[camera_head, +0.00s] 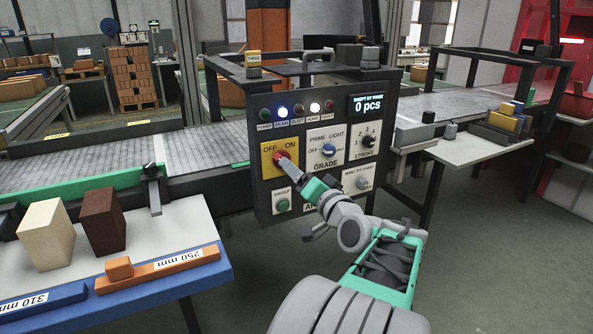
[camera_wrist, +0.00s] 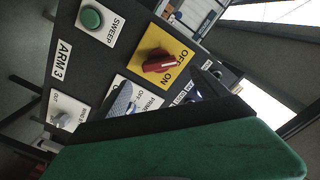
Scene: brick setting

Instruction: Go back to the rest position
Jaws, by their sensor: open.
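My gripper (camera_head: 296,174) is at the dark control panel (camera_head: 262,217), in front of the yellow OFF/ON plate. Its fingertips are close to the red knob (camera_head: 279,157) in the head view, which partly hides behind them. In the wrist view my gripper (camera_wrist: 164,90) has its two fingers spread apart, with nothing between them. The red knob (camera_wrist: 160,62) shows there beyond the fingers, with a visible gap. My arm reaches up from the lower right to the panel.
The panel also has a green SWEEP button (camera_head: 283,205), a blue knob (camera_head: 329,150), a black STROKE knob (camera_head: 368,141) and a "0 pcs" display (camera_head: 370,104). A table with bricks (camera_head: 103,221) stands at left. Another table (camera_head: 480,150) stands at right. Open floor lies at lower right.

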